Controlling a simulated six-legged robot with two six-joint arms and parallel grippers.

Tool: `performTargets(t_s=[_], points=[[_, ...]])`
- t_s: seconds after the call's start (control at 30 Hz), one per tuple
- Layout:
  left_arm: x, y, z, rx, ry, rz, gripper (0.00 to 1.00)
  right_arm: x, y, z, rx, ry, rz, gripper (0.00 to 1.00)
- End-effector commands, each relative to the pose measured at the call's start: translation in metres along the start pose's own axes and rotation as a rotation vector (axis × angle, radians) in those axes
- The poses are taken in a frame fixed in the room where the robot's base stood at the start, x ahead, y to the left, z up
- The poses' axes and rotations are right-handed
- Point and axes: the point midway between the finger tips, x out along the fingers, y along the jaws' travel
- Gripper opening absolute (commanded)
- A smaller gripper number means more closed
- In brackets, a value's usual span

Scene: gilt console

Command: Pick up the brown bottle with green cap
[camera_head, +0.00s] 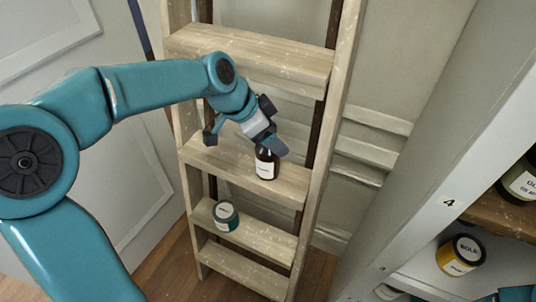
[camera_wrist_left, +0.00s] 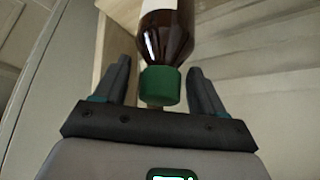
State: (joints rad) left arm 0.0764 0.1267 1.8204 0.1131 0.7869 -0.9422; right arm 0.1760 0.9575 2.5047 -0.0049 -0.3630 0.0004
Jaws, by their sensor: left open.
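The brown bottle (camera_head: 266,166) with a white label stands upright on a wooden ladder step (camera_head: 217,160) in the head view. In the left wrist view the bottle (camera_wrist_left: 166,42) shows its dark brown shoulder and its green cap (camera_wrist_left: 160,86). My left gripper (camera_head: 267,147) is over the bottle's top and hides the cap in the head view. In the left wrist view my left gripper (camera_wrist_left: 156,80) is open, with the cap between its two fingers and a gap on each side. My right gripper is not in view.
A teal jar (camera_head: 226,216) stands on the step below. The ladder's side rails (camera_head: 318,130) flank the steps. At the right, a white shelf unit (camera_head: 455,190) holds a yellow jar (camera_head: 460,255) and other containers.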

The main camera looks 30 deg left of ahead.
Motion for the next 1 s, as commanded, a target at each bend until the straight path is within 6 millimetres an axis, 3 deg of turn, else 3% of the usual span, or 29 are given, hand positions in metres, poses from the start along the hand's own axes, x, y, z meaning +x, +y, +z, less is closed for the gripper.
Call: performTargets(t_s=[0.17,0.3,0.37,0.4,1.0], points=[[-0.0002,0.0000,-0.0001,0.000,0.000,0.000,0.70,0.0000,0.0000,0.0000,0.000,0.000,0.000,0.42],[-0.0004,0.0000,0.0000,0.000,0.000,0.000,0.24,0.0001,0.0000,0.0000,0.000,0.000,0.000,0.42],[-0.0004,0.0000,0.0001,0.000,0.000,0.000,0.05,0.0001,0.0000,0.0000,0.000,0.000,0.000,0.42],[-0.0003,0.0001,0.0002,0.000,0.000,0.000,0.00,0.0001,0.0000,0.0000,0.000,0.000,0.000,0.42],[-0.0031,0.0018,-0.0074,0.001,0.001,-0.001,0.00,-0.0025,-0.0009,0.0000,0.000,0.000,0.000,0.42]])
